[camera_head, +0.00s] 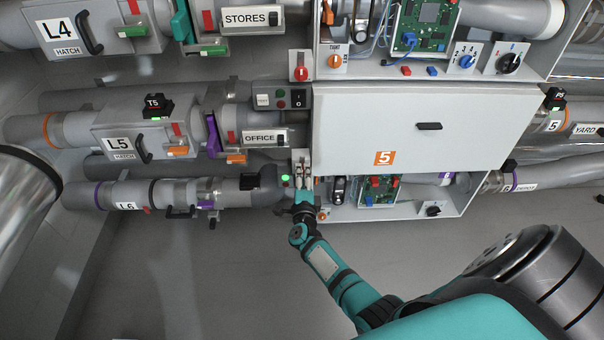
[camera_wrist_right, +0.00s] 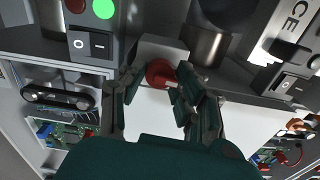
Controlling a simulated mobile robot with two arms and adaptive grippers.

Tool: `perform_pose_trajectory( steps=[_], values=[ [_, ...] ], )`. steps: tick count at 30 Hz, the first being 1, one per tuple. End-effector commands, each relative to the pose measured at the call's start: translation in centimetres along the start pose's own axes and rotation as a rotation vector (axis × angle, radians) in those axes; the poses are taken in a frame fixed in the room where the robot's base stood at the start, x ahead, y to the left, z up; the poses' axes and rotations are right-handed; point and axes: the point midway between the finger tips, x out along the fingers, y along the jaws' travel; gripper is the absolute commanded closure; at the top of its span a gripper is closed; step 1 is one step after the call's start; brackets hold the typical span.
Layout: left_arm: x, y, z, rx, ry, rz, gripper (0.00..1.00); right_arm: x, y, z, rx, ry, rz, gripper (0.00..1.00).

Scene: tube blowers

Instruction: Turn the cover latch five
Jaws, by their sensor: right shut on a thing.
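Cover five (camera_head: 350,120) is a pale closed panel with an orange 5 label and a dark handle. The cover latch five, a red knob (camera_wrist_right: 160,73) on a grey block, shows in the right wrist view. My right gripper (camera_head: 303,168) reaches up to the lower left corner of the cover in the head view and hides the latch there. In the right wrist view my right gripper's fingers (camera_wrist_right: 152,92) stand on either side of the red knob, shut on it. The knob's exact turn angle cannot be told. My left gripper is not in view.
A switch box (camera_head: 280,98) is left of cover five, with the OFFICE unit (camera_head: 264,138) below. An open bay with a circuit board (camera_head: 378,189) lies under the cover. Lower left is free.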

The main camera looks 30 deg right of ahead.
Motion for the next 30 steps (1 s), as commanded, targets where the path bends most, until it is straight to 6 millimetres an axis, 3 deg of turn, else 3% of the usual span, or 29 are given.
perform_pose_trajectory(
  steps=[9, 23, 24, 30],
  values=[
    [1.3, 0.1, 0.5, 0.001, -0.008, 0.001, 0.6, 0.0, -0.1, 0.0, -0.096, 0.001, -0.001, 1.0],
    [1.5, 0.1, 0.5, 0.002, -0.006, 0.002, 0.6, 0.0, -0.1, 0.0, -0.111, 0.0, -0.002, 1.0],
    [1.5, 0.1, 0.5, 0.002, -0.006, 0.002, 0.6, 0.0, -0.1, 0.0, -0.111, 0.0, -0.002, 0.67],
    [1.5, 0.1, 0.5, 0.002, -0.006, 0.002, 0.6, 0.0, -0.1, 0.1, -0.109, 0.0, -0.001, 0.44]
  ],
)
